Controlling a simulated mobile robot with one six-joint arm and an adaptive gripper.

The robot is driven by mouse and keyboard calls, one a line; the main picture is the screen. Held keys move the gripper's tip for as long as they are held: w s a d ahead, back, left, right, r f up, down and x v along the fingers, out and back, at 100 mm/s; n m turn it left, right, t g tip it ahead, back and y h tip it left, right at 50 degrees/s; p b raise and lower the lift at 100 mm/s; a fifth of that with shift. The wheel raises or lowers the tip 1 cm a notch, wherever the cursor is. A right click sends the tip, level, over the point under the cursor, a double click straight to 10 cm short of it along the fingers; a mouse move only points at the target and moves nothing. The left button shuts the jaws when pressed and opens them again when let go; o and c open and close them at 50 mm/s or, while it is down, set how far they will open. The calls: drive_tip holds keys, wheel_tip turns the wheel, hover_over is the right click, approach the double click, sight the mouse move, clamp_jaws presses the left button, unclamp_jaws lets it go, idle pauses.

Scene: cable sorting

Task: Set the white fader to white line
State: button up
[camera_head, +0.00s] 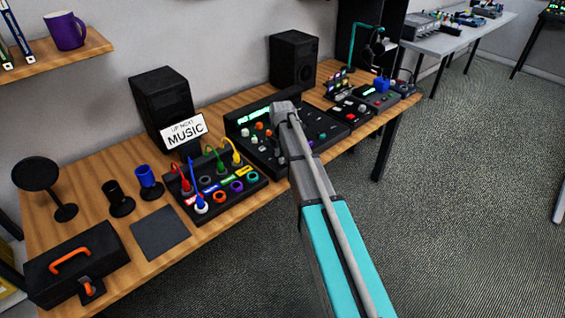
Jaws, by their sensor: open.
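A black mixer console (332,132) with a lit green display stands on the wooden table in the middle of the view. Small coloured knobs show on its left part, among them a small white one (245,132). I cannot pick out the white fader or the white line; they are too small or hidden behind my arm. My gripper (284,108) is over the middle of the console. It is open, seen from behind, and its fingertips are mostly hidden. I cannot tell whether it touches anything.
A patch box (222,196) with several coloured cables stands left of the console. Two black speakers (163,100) (292,58) stand behind. A toolbox (75,265), dark mat (160,232) and two cups fill the table's left. More devices (382,98) sit at the right end.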

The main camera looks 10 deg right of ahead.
drive_tip(key=shift+f+b, duration=0.35)
drive_tip(key=shift+f, duration=0.25)
clamp_jaws()
